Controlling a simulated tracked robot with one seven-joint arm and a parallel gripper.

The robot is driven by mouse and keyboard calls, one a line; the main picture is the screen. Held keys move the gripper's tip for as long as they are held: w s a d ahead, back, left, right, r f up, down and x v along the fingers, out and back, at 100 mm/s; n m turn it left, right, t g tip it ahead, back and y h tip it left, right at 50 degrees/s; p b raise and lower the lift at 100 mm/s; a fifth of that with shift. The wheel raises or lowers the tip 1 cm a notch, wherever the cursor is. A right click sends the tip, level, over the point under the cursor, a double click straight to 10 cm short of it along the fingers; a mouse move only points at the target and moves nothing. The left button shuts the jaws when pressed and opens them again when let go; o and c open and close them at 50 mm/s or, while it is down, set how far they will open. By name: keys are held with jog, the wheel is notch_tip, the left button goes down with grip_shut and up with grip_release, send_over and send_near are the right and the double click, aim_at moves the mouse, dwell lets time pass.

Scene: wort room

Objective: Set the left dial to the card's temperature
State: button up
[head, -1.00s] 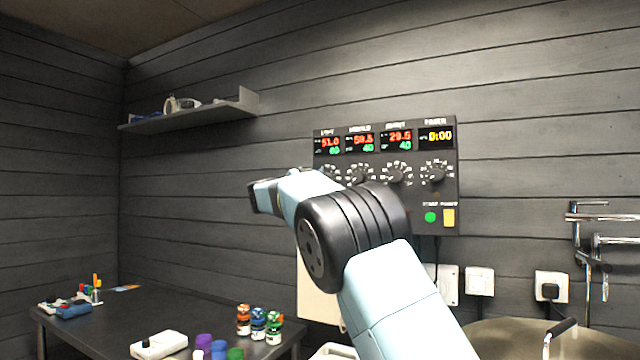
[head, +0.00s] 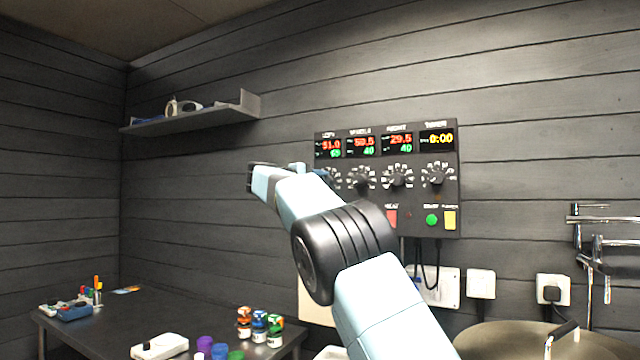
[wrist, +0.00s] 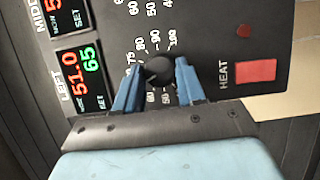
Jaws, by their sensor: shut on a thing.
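The left dial (wrist: 158,70) is a dark round knob with white numbers around it, seen sideways in the wrist view. My gripper (wrist: 159,66) is shut on it, one blue finger on each side. The LEFT display (wrist: 80,78) reads 51.0 in red and 65 in green beside SET. In the head view, the control panel (head: 408,214) hangs on the wall and my arm hides most of the left dial. I make out no readable temperature card in either view.
The middle dial (head: 361,178), right dial (head: 397,177) and timer dial (head: 436,174) sit in a row. A red HEAT button (wrist: 255,73) is close to my gripper in the wrist view. A green button (head: 432,220) is at the panel's lower right. A dark table (head: 150,312) holds bottles.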

jog(key=shift+f, duration=0.35)
jog(key=o, duration=0.8)
jog(key=shift+w+a, duration=0.1)
jog(key=shift+o, duration=1.2)
jog(key=shift+r, duration=0.2)
jog(key=v, duration=1.3)
jog(key=shift+s+a, duration=0.2)
jog(key=shift+a, duration=0.05)
jog(key=shift+d+f, duration=0.1)
